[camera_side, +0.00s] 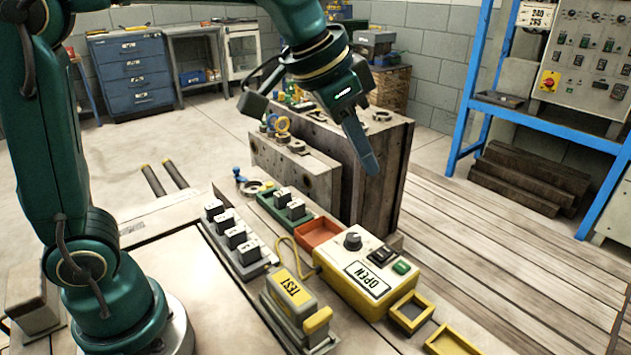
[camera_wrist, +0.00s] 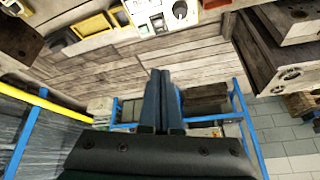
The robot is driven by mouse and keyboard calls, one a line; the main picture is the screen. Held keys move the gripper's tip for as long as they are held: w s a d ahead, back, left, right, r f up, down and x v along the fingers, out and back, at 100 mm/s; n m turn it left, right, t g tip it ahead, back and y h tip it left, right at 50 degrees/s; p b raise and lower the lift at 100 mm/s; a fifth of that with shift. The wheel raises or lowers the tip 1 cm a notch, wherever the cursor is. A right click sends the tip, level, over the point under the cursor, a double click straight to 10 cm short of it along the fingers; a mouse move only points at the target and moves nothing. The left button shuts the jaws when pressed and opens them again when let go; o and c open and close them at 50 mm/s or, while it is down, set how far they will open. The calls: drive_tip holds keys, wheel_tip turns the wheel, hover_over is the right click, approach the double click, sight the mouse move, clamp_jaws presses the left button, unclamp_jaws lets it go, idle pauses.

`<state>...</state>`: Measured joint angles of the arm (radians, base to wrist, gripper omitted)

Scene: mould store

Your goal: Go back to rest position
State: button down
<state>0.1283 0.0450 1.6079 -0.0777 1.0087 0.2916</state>
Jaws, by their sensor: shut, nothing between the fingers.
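My gripper (camera_side: 372,168) hangs in the air in the side view, above and behind the yellow control box and in front of the large mould block. Its blue-grey fingers are together and point down to the right. In the wrist view the fingers of my gripper (camera_wrist: 164,82) lie side by side with nothing held between them.
Large mould blocks (camera_side: 385,185) stand close behind my gripper. A row of white-topped blocks (camera_side: 235,238) and a red tray (camera_side: 317,233) are on the bench. A blue rack (camera_side: 468,95) stands at the right. The plank floor (camera_side: 480,250) between is clear.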

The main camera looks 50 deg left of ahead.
drive_tip(key=s+a+f+n, duration=0.2)
drive_tip(key=s+f, duration=0.1)
drive_tip(key=s, duration=0.5)
drive_tip(key=s+a+f+n+y, duration=0.1)
drive_tip(key=s+a+f+n, duration=0.1)
drive_tip(key=s, duration=0.6)
drive_tip(key=shift+a+f+n+y, duration=0.3)
drive_tip(key=shift+a+f, duration=0.5)
idle(0.3)
